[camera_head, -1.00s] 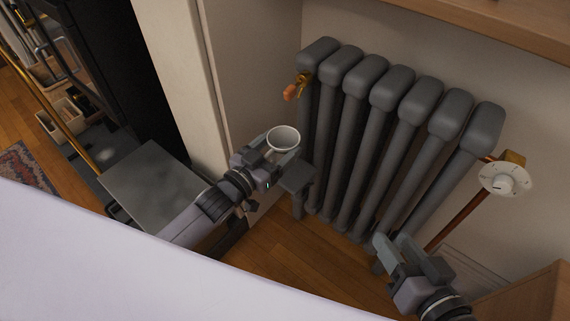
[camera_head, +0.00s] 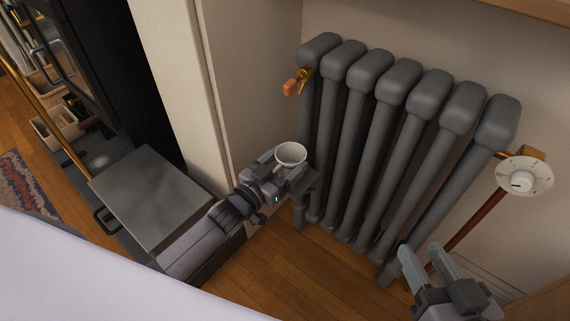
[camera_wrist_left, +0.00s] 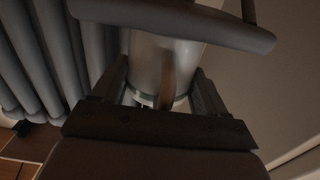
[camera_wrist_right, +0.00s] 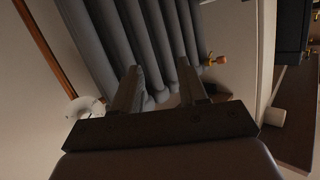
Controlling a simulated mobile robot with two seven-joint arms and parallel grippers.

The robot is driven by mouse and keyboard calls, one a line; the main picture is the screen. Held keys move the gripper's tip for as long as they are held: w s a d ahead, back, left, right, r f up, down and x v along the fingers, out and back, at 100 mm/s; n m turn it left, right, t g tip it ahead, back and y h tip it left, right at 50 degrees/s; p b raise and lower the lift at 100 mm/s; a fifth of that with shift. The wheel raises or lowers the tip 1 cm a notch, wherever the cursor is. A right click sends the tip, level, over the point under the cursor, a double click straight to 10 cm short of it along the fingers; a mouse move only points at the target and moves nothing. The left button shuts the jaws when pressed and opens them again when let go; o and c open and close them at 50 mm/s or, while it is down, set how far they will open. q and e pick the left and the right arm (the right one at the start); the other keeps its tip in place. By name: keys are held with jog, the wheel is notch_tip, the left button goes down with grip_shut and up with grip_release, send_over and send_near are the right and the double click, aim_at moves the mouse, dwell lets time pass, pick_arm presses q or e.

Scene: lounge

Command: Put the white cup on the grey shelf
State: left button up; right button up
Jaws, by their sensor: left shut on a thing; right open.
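The white cup (camera_head: 290,153) is held upright, mouth up, by my left gripper (camera_head: 283,165) beside the left end of the radiator. It also shows between the fingers in the left wrist view (camera_wrist_left: 165,72). A small dark grey shelf-like slab (camera_head: 305,186) lies just under and right of that gripper, partly hidden by it. A dark grey bar, likely its edge, crosses in front of the cup in the left wrist view (camera_wrist_left: 180,17). I cannot tell whether cup and slab touch. My right gripper (camera_head: 420,250) is open and empty near the radiator's lower right.
The grey ribbed radiator (camera_head: 400,85) stands against the wall, with an orange valve (camera_head: 292,86) and a white dial (camera_head: 522,181). A grey-topped cabinet (camera_head: 150,195) is at left. A white surface (camera_head: 100,270) fills the lower left. Wooden floor shows between.

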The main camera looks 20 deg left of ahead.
pick_arm(q)
jog(key=shift+f, duration=0.15)
jog(key=o, duration=1.2)
jog(key=shift+s+r, duration=0.1)
jog(key=shift+r, duration=0.1)
jog(key=p+v, duration=0.4)
jog(key=v, duration=0.8)
pick_arm(e)
jog(key=shift+w+a+m+g+y, duration=0.15)
jog(key=shift+a+m+g+y, duration=0.15)
jog(key=shift+a+g, duration=0.25)
jog(key=shift+w+a+m+g+y, duration=0.1)
jog(key=shift+a+m+g+y, duration=0.25)
jog(key=shift+a, duration=0.35)
